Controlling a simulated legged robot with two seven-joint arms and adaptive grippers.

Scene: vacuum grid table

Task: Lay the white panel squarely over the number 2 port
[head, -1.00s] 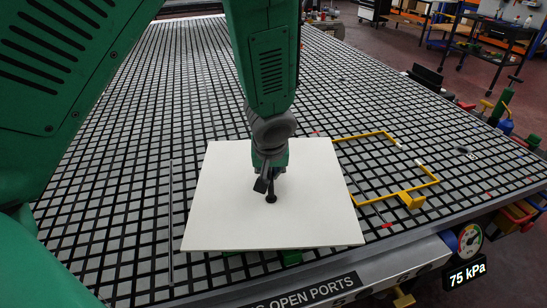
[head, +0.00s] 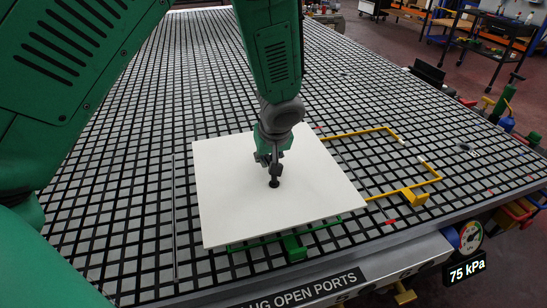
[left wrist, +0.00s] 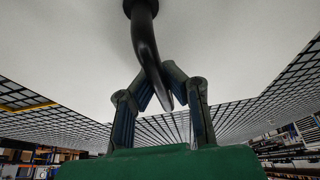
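The white square panel (head: 225,195) is over the front middle of the grid table, turned slightly in the head view. A black knob-like handle (head: 274,183) stands at its middle; in the left wrist view its curved black stem (left wrist: 145,40) passes between the fingers. My left gripper (head: 271,160) is above the panel with its fingers closed in on this handle; it also shows in the left wrist view (left wrist: 163,85). A green frame (head: 294,247) shows along the panel's front edge, partly covered. I cannot make out a number 2 port. My right gripper is not in view.
A yellow frame (head: 412,196) lies on the grid table (head: 120,200) right of the panel, partly under its edge. The front rail has an "OPEN PORTS" label (head: 310,290). A gauge (head: 470,237) and a 75 kPa display (head: 466,269) are at right. The grid behind is clear.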

